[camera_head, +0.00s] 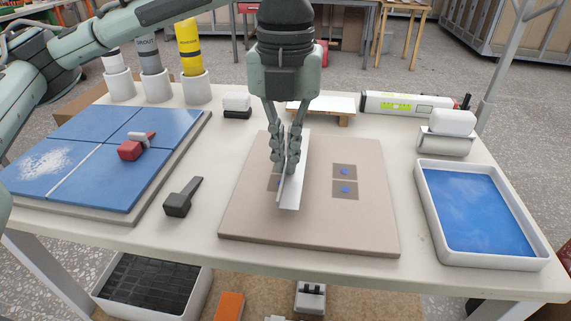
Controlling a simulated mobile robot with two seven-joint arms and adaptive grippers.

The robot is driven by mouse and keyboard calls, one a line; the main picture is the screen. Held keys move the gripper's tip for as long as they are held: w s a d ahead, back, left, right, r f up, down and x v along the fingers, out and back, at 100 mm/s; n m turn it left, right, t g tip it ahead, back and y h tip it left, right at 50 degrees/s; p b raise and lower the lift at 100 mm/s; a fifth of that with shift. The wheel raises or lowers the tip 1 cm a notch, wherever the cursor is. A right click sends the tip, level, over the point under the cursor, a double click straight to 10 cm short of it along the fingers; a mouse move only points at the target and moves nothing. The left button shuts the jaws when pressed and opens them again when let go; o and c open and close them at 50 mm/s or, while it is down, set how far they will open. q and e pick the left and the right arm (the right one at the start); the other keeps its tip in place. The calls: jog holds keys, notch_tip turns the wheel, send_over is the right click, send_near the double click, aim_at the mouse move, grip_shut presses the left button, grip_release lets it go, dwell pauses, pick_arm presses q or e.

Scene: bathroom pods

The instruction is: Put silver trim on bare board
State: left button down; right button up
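The silver trim (299,175) is a thin, light metal strip standing over the left-middle of the bare board. The fingers and trim partly hide another grey patch (273,182). I cannot tell whether the trim's lower edge touches the board. My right gripper is not in view.
Tubes (148,55), a low wooden stand (328,106) and a level (405,103) line the back.

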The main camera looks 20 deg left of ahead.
pick_arm(q)
jog(key=shift+f, duration=1.3)
jog(key=c, duration=1.7)
grip_release()
jog(key=shift+r, duration=0.1)
notch_tip(320, 180, up, 12)
jog(key=shift+r, duration=0.1)
